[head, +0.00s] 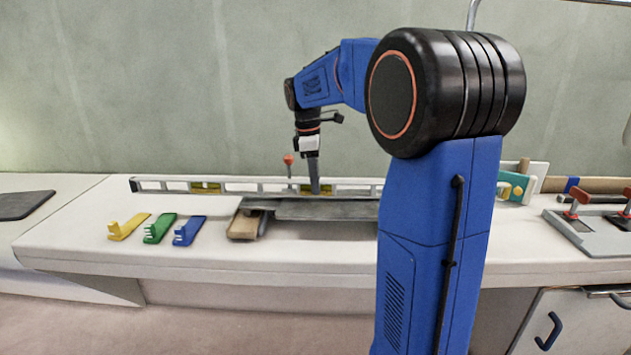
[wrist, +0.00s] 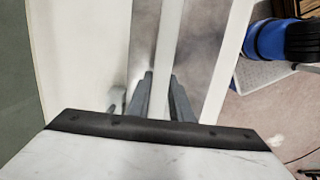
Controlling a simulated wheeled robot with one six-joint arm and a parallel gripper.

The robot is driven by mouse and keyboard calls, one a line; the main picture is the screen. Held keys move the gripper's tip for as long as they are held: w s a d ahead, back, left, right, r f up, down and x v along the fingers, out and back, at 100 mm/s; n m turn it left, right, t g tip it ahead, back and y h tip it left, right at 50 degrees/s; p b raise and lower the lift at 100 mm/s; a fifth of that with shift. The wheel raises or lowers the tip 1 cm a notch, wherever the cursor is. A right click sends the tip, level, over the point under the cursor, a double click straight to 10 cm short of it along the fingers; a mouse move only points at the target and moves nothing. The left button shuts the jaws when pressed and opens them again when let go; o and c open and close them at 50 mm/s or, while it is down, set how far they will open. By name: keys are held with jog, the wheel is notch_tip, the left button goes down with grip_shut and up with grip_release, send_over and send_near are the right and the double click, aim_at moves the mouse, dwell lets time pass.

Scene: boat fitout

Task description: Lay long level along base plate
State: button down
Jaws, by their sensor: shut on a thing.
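The long level (head: 250,187) is a silver bar with yellow vial windows. It runs left to right in the head view, and its right part goes behind my arm. My gripper (head: 315,190) points down and is shut on it near a yellow window. In the wrist view the level (wrist: 170,40) runs lengthwise between the fingers (wrist: 163,88). The grey base plate (head: 310,209) lies below it, and in the wrist view plate (wrist: 203,45) shows on both sides, roughly parallel to the level. I cannot tell whether level and plate touch.
Yellow (head: 128,227), green (head: 160,228) and blue (head: 189,231) small tools lie at the left front of the bench. A wooden block (head: 243,224) sits at the plate's left end. A red-topped pin (head: 288,160) stands behind the level. A grey tray with red-handled clamps (head: 592,225) is at right.

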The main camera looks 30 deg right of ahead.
jog(key=c, duration=1.5)
grip_release()
jog(key=r, duration=0.5)
jog(key=a+r, duration=0.1)
jog(key=r, duration=0.5)
jog(key=w+r, duration=0.1)
jog(key=r, duration=0.5)
jog(key=shift+a+r, duration=0.15)
jog(key=shift+a, duration=0.25)
jog(key=s+a+f+m+t, duration=0.25)
jog(key=s+a+f, duration=0.25)
jog(key=s, duration=0.4)
jog(key=s+a+f+m+t, duration=0.1)
jog(key=s+a+f+m, duration=0.3)
jog(key=s, duration=0.4)
jog(key=s+a+f+m, duration=0.1)
jog(key=s+f, duration=0.3)
jog(key=f, duration=0.1)
jog(key=s+a+f+m+t, duration=0.1)
jog(key=s+a+f+m, duration=0.1)
jog(key=s+f, duration=0.3)
jog(key=s+a+f+m+t+y, duration=0.1)
jog(key=s+f, duration=0.4)
jog(key=f, duration=0.2)
jog(key=shift+s+a+m, duration=0.2)
jog(key=shift+a+m, duration=0.15)
jog(key=shift+a, duration=0.05)
